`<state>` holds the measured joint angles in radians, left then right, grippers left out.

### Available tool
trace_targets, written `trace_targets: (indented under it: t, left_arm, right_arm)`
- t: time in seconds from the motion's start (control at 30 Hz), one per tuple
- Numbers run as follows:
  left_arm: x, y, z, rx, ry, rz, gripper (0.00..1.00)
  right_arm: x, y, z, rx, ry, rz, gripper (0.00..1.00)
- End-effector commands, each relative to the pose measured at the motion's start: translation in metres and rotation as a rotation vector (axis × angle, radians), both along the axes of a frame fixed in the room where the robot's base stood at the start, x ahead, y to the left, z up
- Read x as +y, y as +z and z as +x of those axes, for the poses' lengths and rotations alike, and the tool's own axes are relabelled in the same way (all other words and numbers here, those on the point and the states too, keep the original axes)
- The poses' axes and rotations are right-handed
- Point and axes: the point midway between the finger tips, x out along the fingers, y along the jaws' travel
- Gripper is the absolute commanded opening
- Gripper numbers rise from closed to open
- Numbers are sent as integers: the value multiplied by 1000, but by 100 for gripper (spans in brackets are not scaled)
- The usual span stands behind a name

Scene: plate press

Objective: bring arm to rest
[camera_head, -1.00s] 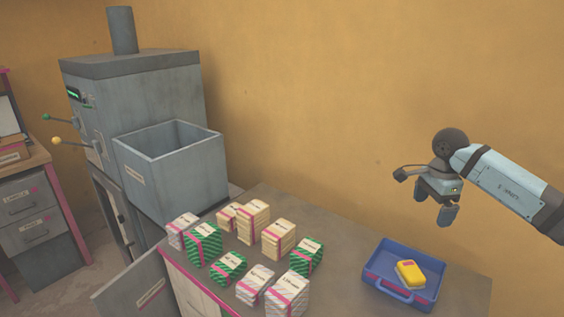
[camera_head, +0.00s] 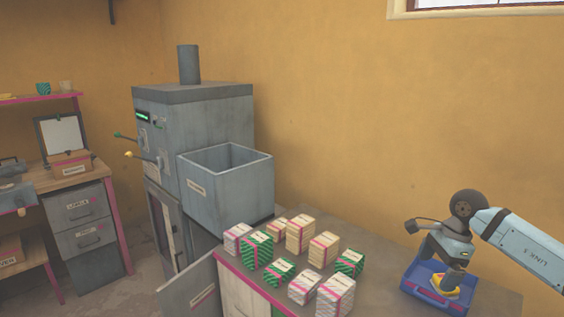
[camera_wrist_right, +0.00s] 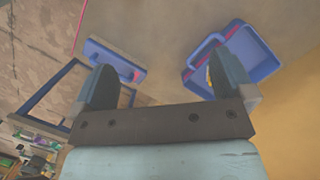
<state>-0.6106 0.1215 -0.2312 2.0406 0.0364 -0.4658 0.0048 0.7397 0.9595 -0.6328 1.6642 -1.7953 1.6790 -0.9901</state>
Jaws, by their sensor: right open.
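My right gripper (camera_head: 441,266) is open and empty at the right of the head view. It appears in front of and over the blue tray (camera_head: 412,287) and covers part of it. A yellow block (camera_head: 444,291) lies in the tray, partly hidden by a finger. The head view does not show clearly how high the fingers are above it. In the right wrist view, nothing sits between the spread fingers of my right gripper (camera_wrist_right: 162,82). A blue tray (camera_wrist_right: 262,48) with a handle shows beyond the right finger. My left gripper is not seen.
Several striped, wrapped bundles (camera_head: 298,236) stand on the counter (camera_head: 376,237), left of the tray. A grey press (camera_head: 195,118) with an open bin (camera_head: 228,180) stands behind them. A desk with drawers (camera_head: 83,224) is at far left.

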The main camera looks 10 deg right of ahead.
Motion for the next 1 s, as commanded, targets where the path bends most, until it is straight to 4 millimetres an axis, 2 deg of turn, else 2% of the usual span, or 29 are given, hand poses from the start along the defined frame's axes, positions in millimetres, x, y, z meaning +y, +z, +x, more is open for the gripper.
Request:
trace_targets:
  t: [0.03, 0.17, 0.2, 0.3, 0.4, 0.5, 0.63, 0.77, 0.8, 0.83, 0.9, 1.0]
  left_arm:
    - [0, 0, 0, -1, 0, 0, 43]
    - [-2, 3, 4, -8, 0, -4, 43]
    - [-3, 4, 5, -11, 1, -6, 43]
    - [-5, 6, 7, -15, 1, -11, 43]
    - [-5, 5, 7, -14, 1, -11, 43]
    - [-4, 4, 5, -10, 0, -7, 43]
    - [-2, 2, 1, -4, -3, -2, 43]
    - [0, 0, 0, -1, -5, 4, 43]
    - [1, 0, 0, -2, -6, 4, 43]
    - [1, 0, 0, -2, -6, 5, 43]
    - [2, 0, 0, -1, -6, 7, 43]
    - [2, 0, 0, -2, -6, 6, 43]
  right_arm:
    - [27, -18, -4, 9, -6, 94, 100]
    - [105, -49, -19, 46, -69, 398, 100]
    - [131, -57, -27, 71, -106, 513, 100]
    - [200, -69, -49, 182, -263, 849, 100]
    - [246, -68, -68, 343, -489, 1174, 100]
    - [270, -68, -80, 547, -772, 1464, 100]
    - [273, -84, -91, 861, -1215, 1766, 100]
    - [258, -128, -112, 1215, -1728, 1952, 100]
    - [253, -145, -121, 1319, -1884, 1980, 100]
    - [250, -157, -129, -1390, 1992, -1985, 100]
    - [244, -185, -149, -1334, 1930, -1713, 100]
    - [240, -220, -182, -1254, 1835, -1394, 100]
